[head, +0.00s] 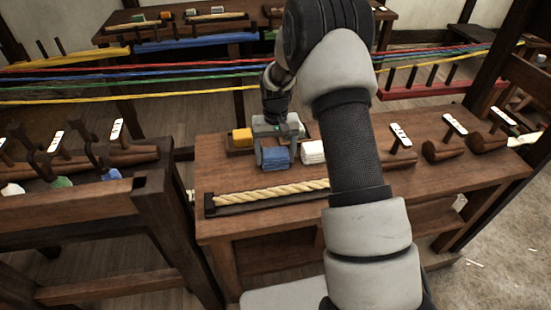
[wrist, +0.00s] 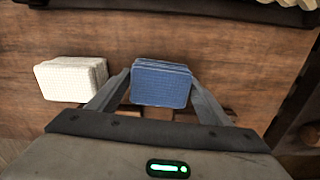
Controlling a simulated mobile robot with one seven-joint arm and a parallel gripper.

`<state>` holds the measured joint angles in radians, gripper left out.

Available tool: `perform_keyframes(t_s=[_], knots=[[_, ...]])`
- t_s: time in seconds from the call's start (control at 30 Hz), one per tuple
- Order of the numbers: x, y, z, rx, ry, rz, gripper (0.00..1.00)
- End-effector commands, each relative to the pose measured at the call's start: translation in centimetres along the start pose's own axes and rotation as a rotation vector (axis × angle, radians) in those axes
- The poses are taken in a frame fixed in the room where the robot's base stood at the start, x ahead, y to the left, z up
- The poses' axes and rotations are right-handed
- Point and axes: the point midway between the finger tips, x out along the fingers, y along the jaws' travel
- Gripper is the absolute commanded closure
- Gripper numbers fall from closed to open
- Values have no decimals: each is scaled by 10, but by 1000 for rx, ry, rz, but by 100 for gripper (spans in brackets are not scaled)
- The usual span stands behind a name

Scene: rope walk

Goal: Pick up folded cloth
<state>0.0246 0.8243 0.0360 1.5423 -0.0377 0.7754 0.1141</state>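A blue folded cloth (head: 276,158) lies on the wooden workbench, beside a white folded cloth (head: 313,152). In the wrist view the blue cloth (wrist: 161,83) sits between my gripper's fingers, and the white cloth (wrist: 70,80) is outside them to the left. My gripper (head: 274,149) is low over the bench with its fingers spread, one on each side of the blue cloth. In the wrist view my gripper (wrist: 160,80) shows only narrow gaps to the cloth; contact cannot be told. My arm covers part of the bench in the head view.
A rope length (head: 270,197) lies in a dark tray along the bench's front. Wooden tools (head: 443,150) lie at the right. Coloured strands (head: 130,72) stretch across behind the bench.

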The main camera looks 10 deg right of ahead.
Motion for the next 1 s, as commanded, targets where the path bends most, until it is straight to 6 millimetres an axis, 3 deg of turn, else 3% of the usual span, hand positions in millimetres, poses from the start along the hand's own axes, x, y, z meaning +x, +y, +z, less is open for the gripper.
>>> perform_keyframes(t_s=[0.03,0.17,0.47,0.8,1.0], knots=[[0,0,0,0,0,0,37],[0,0,0,0,0,0,57],[-7,0,-1,0,2,0,57],[-72,0,-1,0,3,0,57],[-96,0,0,0,2,0,57]])
